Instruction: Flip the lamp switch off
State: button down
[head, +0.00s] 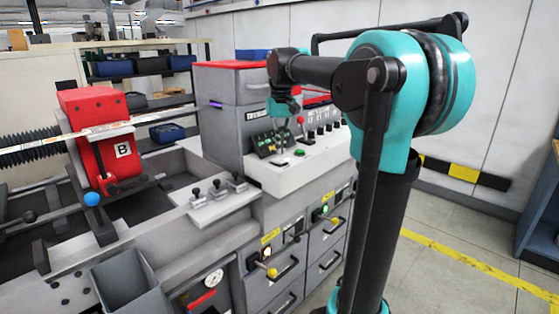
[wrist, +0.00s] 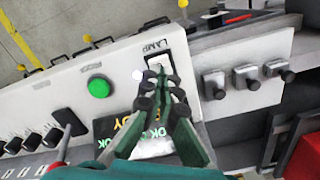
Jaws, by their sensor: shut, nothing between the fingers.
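The lamp switch (wrist: 159,64) is a pale switch in a frame beside the printed word LAMP on the light grey panel, at the upper middle of the wrist view. My gripper (wrist: 161,80) has its dark fingertips together, with nothing between them. In the wrist view the fingertips overlap the near edge of the switch and hide part of it. I cannot tell whether they touch it. In the head view my gripper (head: 283,160) points down over the control panel, and the switch cannot be made out there.
A green button (wrist: 98,88) sits left of the switch in the wrist view, with several black knobs (wrist: 33,141) and a red-tipped lever (head: 300,121) on the same panel. Several black-handled levers (head: 215,187) stand on a lower plate. A red unit (head: 98,125) stands farther left.

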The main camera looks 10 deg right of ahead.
aim_at(281, 160)
jog(key=shift+f, duration=1.3)
dwell(1.0)
jog(key=shift+r, duration=3.5)
